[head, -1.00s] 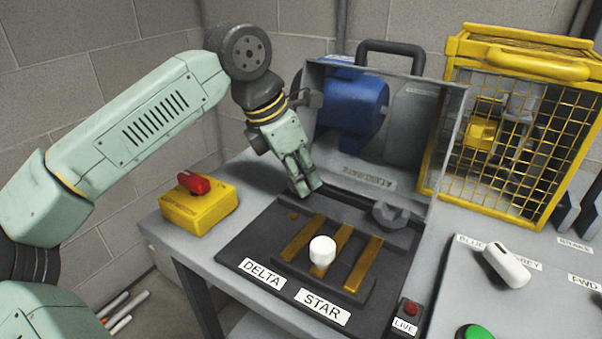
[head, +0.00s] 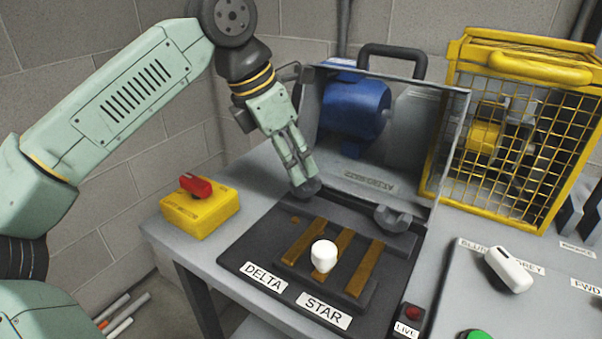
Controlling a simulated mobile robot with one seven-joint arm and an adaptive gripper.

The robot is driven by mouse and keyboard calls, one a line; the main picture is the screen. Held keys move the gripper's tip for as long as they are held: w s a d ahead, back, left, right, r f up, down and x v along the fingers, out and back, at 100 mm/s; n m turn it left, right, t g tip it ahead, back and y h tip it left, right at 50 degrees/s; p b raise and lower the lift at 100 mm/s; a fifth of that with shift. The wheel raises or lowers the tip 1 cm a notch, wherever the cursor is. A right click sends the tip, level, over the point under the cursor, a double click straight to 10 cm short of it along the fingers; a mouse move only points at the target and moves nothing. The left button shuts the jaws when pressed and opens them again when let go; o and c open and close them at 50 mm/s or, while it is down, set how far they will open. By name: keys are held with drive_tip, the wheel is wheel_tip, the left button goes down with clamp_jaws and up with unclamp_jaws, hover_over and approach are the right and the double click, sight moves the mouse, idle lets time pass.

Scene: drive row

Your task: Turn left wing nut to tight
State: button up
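The left wing nut (head: 307,189) is a dark grey knob at the back left of the black terminal board (head: 245,238). My gripper (head: 301,177) points down at it, with its fingertips at or just above its top. The fingers look close together, but I cannot tell whether they are closed on the nut. They hide part of the nut's top, so its wing angle is unclear. The right wing nut (head: 391,218) stands clear at the back right of the board, with its wings visible.
A white knob (head: 323,254) stands among the brass bars (head: 358,266), near the DELTA and STAR labels. The raised grey cover (head: 408,150) stands behind the nuts, with a blue motor (head: 352,110). A yellow box with red switch (head: 198,207) is left. A yellow cage (head: 510,150) is right.

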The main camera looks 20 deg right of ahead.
drive_tip(key=v, duration=0.7)
